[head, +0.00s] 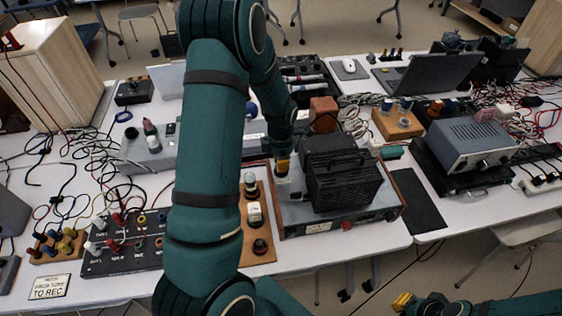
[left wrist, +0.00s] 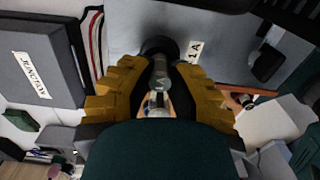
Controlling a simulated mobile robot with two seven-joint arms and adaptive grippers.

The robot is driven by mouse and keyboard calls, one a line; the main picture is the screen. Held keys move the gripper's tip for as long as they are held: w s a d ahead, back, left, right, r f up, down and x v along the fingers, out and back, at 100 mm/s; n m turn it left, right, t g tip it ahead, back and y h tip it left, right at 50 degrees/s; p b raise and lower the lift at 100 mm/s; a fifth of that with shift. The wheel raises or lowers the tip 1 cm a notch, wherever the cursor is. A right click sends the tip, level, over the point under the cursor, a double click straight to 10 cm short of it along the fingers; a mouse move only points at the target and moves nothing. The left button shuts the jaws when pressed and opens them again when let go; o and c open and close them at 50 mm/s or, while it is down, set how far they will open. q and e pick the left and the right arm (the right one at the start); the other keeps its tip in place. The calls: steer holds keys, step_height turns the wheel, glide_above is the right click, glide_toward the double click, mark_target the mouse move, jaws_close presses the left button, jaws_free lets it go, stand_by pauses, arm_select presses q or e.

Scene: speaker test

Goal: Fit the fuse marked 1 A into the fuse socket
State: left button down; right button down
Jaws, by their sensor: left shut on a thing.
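My left gripper (head: 283,167) points down over the left part of the grey metal chassis (head: 295,216). Its yellow fingers are shut on a slim grey fuse (left wrist: 160,72), partly hidden between them in the left wrist view. A dark mark shows on the fuse, too small to read fully. Its far end lines up with the round black fuse socket (left wrist: 160,46); I cannot tell whether it is inside or only against it. A white label (left wrist: 195,50) reading 1A lies beside the socket. My right gripper (head: 403,302) is at the bottom edge, away from the chassis; its opening is unclear.
Black transformer boxes (head: 342,180) stand on the chassis just right of my left gripper. A wooden board (head: 262,262) with round fittings lies to the left. A box labelled JUNCTION (left wrist: 36,75) shows in the left wrist view. Cables and instruments crowd the table.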

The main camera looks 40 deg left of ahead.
arm_select(q)
steer(key=shift+f, duration=0.3)
steer(key=c, duration=1)
jaws_free()
steer(key=shift+r, duration=0.1)
steer(key=shift+r, duration=0.25)
step_height(320, 180, up, 12)
steer(key=shift+r+p, duration=0.1)
steer(key=shift+p, duration=1.05)
steer(key=shift+s, duration=0.1)
